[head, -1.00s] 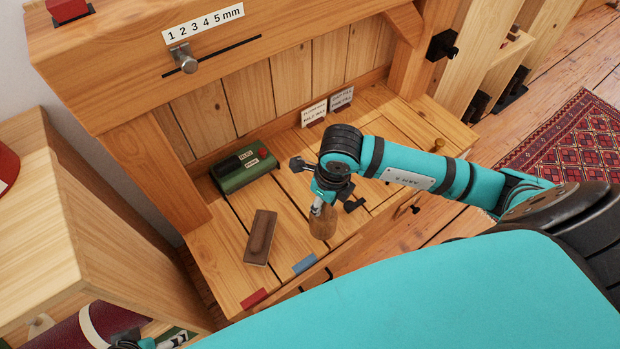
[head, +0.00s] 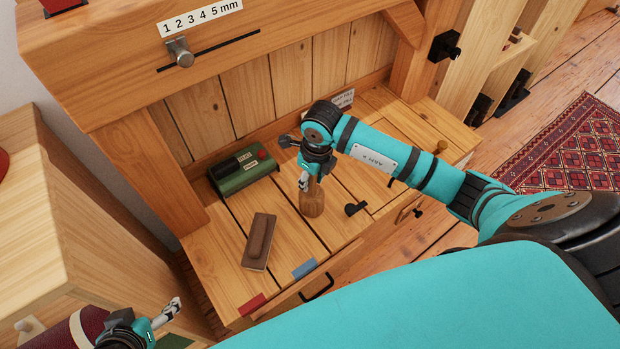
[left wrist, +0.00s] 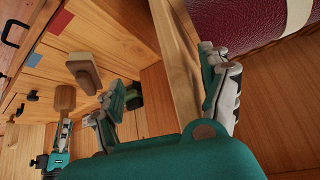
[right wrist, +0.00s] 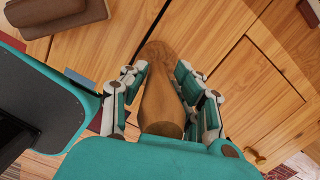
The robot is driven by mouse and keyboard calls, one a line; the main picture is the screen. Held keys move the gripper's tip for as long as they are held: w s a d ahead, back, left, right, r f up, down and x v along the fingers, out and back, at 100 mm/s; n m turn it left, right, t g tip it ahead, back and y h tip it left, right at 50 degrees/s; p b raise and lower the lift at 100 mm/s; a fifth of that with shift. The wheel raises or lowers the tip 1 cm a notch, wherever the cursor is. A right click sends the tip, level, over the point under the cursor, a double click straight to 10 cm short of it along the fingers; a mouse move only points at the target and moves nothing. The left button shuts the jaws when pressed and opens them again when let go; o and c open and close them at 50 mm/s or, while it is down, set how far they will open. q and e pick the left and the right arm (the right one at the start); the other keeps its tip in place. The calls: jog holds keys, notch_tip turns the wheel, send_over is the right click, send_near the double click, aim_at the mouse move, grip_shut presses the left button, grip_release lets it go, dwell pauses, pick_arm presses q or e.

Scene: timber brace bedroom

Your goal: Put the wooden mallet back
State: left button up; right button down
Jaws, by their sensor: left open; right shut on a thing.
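The brown wooden mallet (head: 312,199) hangs below my right gripper (head: 308,180), over the bench top (head: 290,240). In the right wrist view the mallet (right wrist: 162,100) lies between the two fingers of my right gripper (right wrist: 160,74), which is shut on it. I cannot tell whether its lower end touches the bench. My left gripper (head: 172,312) is open and empty at the lower left, beside a dark red roll. In the left wrist view its fingers (left wrist: 170,85) are spread, and the mallet (left wrist: 65,97) shows at the left.
A brown block with a raised grip (head: 259,241) and a green box (head: 242,168) are left of the mallet. Red (head: 252,304) and blue (head: 304,269) tags mark the front edge. A black hook-like piece (head: 355,208) is to the right. Bare boards lie between.

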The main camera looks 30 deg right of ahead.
jog(key=c, duration=1)
grip_release()
